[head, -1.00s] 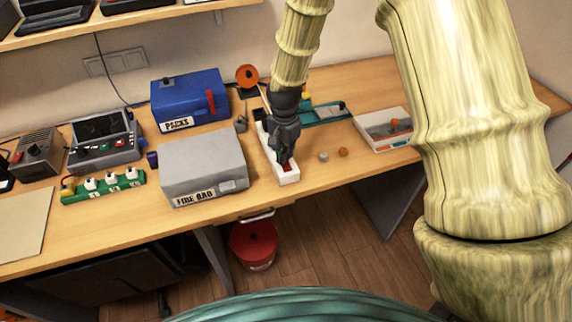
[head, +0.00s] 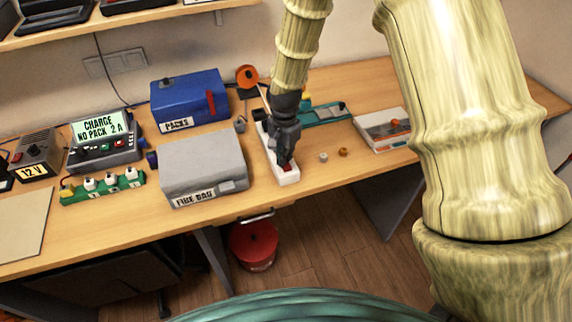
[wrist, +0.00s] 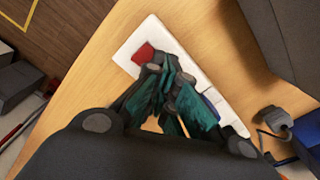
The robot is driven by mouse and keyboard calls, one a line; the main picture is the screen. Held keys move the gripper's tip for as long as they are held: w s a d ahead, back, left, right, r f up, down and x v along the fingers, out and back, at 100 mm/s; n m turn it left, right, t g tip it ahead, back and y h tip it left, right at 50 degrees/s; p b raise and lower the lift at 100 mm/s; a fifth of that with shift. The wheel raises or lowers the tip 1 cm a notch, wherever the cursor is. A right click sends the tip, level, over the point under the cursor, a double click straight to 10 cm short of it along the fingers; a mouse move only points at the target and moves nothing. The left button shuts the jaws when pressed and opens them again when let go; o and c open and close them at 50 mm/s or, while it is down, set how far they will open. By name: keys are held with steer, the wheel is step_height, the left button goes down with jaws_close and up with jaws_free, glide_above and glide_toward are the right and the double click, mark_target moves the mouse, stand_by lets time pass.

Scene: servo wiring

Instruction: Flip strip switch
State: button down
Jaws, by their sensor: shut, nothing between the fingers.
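A white power strip (head: 291,178) lies on the workbench, right of the grey box. Its red switch (head: 287,168) sits near the strip's front end and also shows in the wrist view (wrist: 143,54). My gripper (head: 285,159) points down over the strip with its fingers shut and empty. In the wrist view the fingertips (wrist: 156,66) are right beside the red switch, at or very near it; I cannot tell if they touch. The fingers hide part of the strip behind the switch.
The grey box marked FIRE BAG (head: 203,163) stands close left of the strip. A blue PACKS box (head: 188,97), a lit charger (head: 101,131) and a 12 V supply (head: 37,158) stand further left. A white tray (head: 383,143) is at right. Two small round pieces lie between.

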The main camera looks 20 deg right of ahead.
steer(key=shift+r+p, duration=2.45)
steer(key=shift+r, duration=1)
steer(key=shift+d+f, duration=0.1)
